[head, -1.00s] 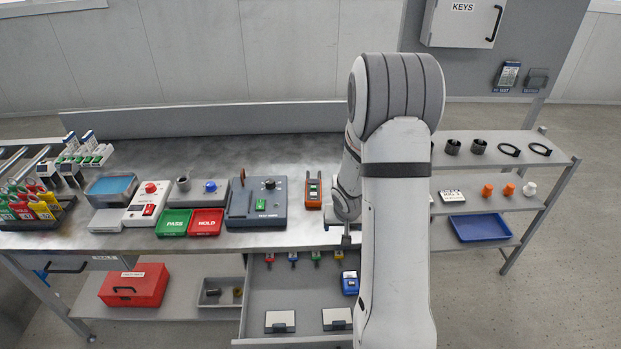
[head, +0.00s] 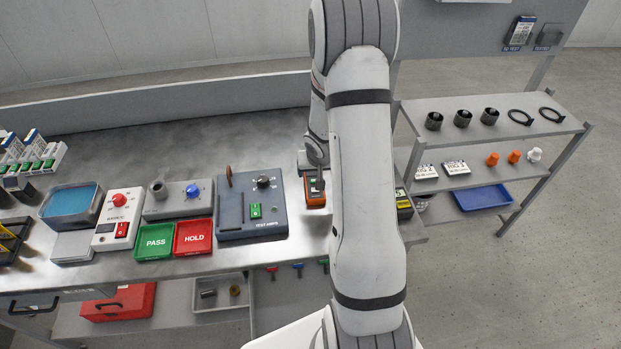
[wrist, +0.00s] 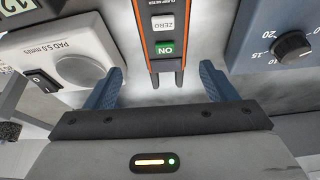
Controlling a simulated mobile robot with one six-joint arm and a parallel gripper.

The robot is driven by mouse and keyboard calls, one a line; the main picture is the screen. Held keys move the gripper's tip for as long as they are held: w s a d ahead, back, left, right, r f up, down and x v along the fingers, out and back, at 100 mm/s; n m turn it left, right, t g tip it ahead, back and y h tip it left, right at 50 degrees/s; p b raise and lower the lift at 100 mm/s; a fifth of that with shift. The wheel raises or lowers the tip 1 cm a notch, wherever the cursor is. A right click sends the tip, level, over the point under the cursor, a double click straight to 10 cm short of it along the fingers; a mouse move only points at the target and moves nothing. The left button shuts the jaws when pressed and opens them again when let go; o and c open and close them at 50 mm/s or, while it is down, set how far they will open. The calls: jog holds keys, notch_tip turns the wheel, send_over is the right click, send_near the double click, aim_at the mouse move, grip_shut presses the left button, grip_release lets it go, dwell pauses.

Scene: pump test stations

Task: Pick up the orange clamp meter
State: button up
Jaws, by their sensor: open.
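The orange clamp meter (head: 315,198) lies on the bench, right of the blue-grey test unit, partly covered by my arm in the head view. In the wrist view the clamp meter (wrist: 165,42) shows orange sides, a dark face, a ZERO key and a green ON key. My gripper (wrist: 161,80) is open, with one blue finger on each side of the meter's near end and a gap on both sides. The far end of the meter is cut off by the top of the wrist view. In the head view the gripper's fingers are hard to make out.
The blue-grey test unit (head: 251,204) with a black knob stands close beside the meter. In the wrist view a grey unit marked PAD (wrist: 62,62) is close on the other side. Green PASS (head: 155,241) and red HOLD (head: 193,237) trays lie further left.

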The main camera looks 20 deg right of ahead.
aim_at(314, 179)
jog(key=b+x, duration=0.1)
jog(key=x, duration=0.1)
jog(key=b+x, duration=0.1)
jog(key=x, duration=0.1)
jog(key=a+b+x, duration=0.1)
jog(key=b+x, duration=0.1)
jog(key=shift+f, duration=0.25)
jog(key=shift+d+f, duration=0.1)
jog(key=shift+f, duration=0.1)
jog(key=shift+r, duration=0.1)
jog(key=c, duration=1.2)
